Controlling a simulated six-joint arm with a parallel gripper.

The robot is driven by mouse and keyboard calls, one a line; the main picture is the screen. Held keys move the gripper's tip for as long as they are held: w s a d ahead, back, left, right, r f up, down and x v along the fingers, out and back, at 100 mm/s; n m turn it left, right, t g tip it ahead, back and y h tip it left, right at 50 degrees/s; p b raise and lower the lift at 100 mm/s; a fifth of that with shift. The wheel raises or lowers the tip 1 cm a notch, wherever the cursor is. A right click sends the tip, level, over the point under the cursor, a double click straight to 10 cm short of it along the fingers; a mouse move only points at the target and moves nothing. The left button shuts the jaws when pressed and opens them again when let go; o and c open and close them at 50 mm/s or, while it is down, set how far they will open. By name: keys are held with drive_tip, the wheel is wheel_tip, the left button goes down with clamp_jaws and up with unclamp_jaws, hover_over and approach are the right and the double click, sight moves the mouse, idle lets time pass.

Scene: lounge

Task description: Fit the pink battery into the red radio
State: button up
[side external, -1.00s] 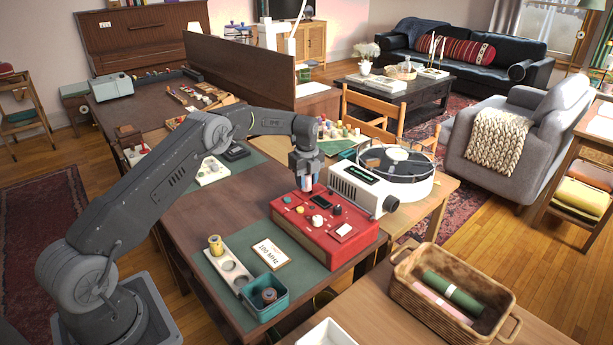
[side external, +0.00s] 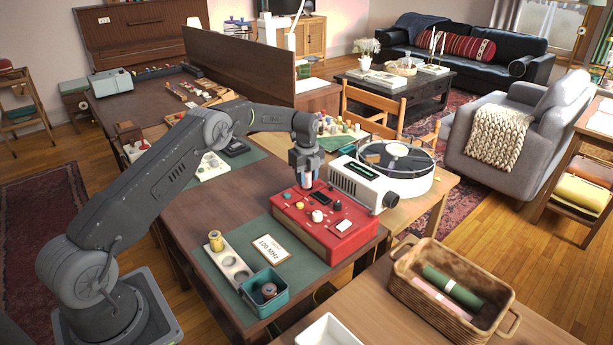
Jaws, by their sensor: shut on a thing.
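The red radio (side external: 340,242) lies flat on the green mat, with knobs, a dark window and a pale label on its top. My gripper (side external: 306,184) points down at the radio's back left part, its fingertips at or just above the top face. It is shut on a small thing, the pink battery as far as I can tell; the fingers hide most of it. Whether the battery is inside an opening of the radio cannot be told.
A white holder (side external: 228,262) with round wells and a yellow battery (side external: 215,240), a teal bin (side external: 264,294) and a "100 MHz" card (side external: 270,248) are in front. A wicker basket (side external: 420,312) is at lower right.

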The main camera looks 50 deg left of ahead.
drive_tip(key=shift+f, duration=0.75)
drive_tip(key=o, duration=1)
drive_tip(key=shift+o, duration=0.2)
drive_tip(key=shift+f, duration=0.1)
drive_tip(key=shift+r, duration=3.8)
